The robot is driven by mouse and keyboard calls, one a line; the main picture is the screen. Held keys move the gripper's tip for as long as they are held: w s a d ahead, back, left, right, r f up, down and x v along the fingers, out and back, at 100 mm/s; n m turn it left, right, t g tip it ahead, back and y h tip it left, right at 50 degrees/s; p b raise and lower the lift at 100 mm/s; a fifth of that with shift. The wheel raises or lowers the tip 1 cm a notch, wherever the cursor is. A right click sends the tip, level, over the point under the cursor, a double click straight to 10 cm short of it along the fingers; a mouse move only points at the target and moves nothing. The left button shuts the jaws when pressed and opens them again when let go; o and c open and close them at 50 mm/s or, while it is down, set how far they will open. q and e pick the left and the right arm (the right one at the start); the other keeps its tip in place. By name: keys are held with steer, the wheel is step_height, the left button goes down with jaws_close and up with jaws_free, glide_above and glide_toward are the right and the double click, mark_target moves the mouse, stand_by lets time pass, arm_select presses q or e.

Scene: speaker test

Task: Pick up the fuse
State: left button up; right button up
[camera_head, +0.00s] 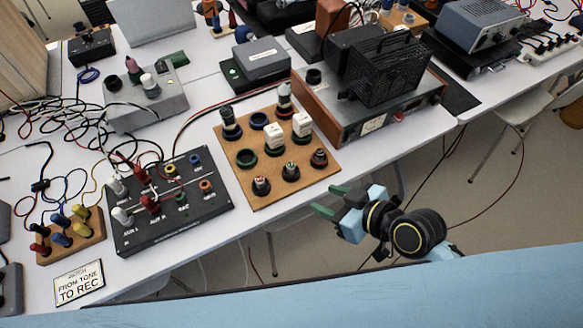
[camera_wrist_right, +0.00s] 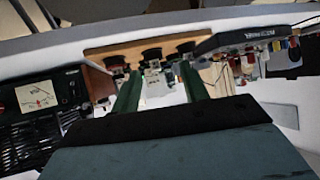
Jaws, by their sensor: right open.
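A wooden board (camera_head: 268,161) on the white table carries several round dark sockets with fuse-like pieces. Two white blocks, one of them a white piece (camera_head: 302,125), stand in the middle and right. Smaller pieces stand in the front row, such as the middle one (camera_head: 290,172). I cannot tell which piece is the fuse. My right gripper (camera_head: 330,201) is open and empty, just off the board's front right corner. In the right wrist view its green fingers (camera_wrist_right: 159,80) point toward the board's front row. My left gripper is not in view.
A black panel (camera_head: 190,222) with colored knobs stands left of the board. A wood-sided device (camera_head: 350,130) with a meter stands close behind on the right. Cables tangle at the left. A sign (camera_head: 79,283) lies at the front left. Open floor shows beyond the table edge.

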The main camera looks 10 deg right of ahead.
mark_target(293, 166)
steer(key=w+a, duration=0.1)
steer(key=w, duration=0.1)
steer(key=w+a+f+t, duration=0.1)
steer(key=w+a, duration=0.1)
steer(key=w, duration=0.1)
steer(key=w+a+t+y+b, duration=0.1)
steer(key=w, duration=0.2)
steer(key=shift+w+a+f, duration=0.2)
steer(key=shift+a+f, duration=0.05)
steer(key=shift+f, duration=0.15)
steer(key=shift+w+a+f, duration=0.1)
steer(key=shift+w+a, duration=0.15)
steer(key=shift+w, duration=0.1)
steer(key=shift+b+x, duration=0.4)
steer(key=shift+x, duration=2)
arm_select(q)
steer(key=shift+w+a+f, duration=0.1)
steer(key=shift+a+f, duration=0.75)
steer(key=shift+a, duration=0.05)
arm_select(e)
jaws_close()
